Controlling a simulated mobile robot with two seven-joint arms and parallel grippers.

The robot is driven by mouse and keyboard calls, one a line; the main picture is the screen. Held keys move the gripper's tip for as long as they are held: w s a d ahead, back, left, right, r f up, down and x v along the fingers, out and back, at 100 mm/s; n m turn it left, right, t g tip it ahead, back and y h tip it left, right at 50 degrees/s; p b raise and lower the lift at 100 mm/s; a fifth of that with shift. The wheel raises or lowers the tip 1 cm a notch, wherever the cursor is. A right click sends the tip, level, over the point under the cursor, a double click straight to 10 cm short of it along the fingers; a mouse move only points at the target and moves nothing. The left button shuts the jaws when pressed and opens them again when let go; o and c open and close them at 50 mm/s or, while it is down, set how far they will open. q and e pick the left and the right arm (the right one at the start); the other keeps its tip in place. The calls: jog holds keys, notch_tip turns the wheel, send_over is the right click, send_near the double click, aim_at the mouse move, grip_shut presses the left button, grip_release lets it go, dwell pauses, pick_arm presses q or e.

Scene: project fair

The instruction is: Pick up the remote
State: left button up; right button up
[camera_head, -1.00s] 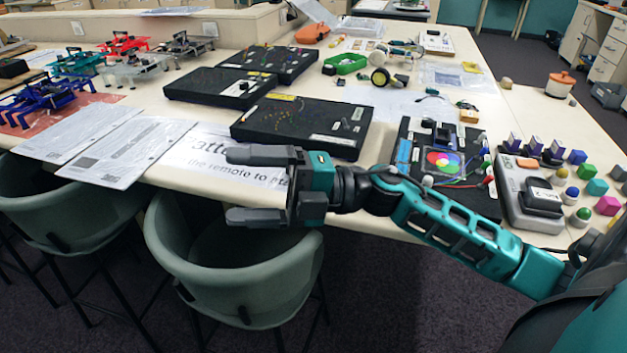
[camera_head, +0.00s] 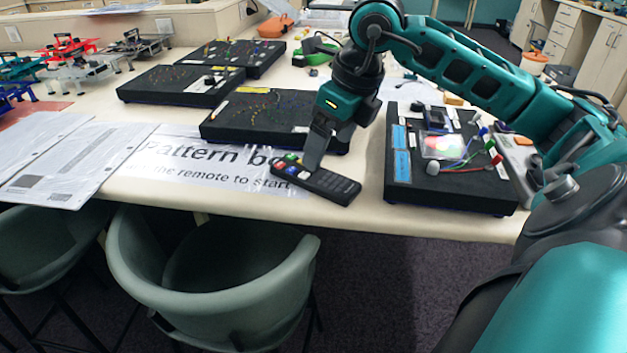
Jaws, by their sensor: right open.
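The remote (camera_head: 330,185) is a dark handheld with a keypad and some coloured buttons at its left end. It lies at an angle near the table's front edge, partly over the "Pattern bo..." sheet (camera_head: 190,160). My right gripper (camera_head: 311,163) points down at the remote's left part, with its fingers at or just above it; I cannot tell whether they touch. The gripper is open; one finger hides the other and part of the remote. My left gripper is not in view.
A black board (camera_head: 240,117) with small parts lies just behind the remote. Another black board (camera_head: 450,186) with a lit colour display and wires sits to the right. Printed sheets (camera_head: 85,150) lie at left. A green chair (camera_head: 215,285) stands against the front edge.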

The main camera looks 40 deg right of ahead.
aim_at(317, 174)
jog(key=x, duration=0.7)
jog(key=shift+w+a, duration=0.15)
jog(key=shift+w, duration=0.15)
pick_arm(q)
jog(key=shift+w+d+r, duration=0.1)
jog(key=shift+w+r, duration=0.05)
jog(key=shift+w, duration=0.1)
pick_arm(e)
jog(key=shift+c, duration=0.3)
jog(key=c, duration=1.2)
jog(key=shift+r, duration=0.15)
pick_arm(q)
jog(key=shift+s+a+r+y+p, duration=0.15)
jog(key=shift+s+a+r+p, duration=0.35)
jog(key=shift+p, duration=0.75)
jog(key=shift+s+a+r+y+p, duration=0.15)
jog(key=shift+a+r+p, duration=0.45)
jog(key=shift+p, duration=0.6)
pick_arm(e)
jog(key=shift+r, duration=9.9)
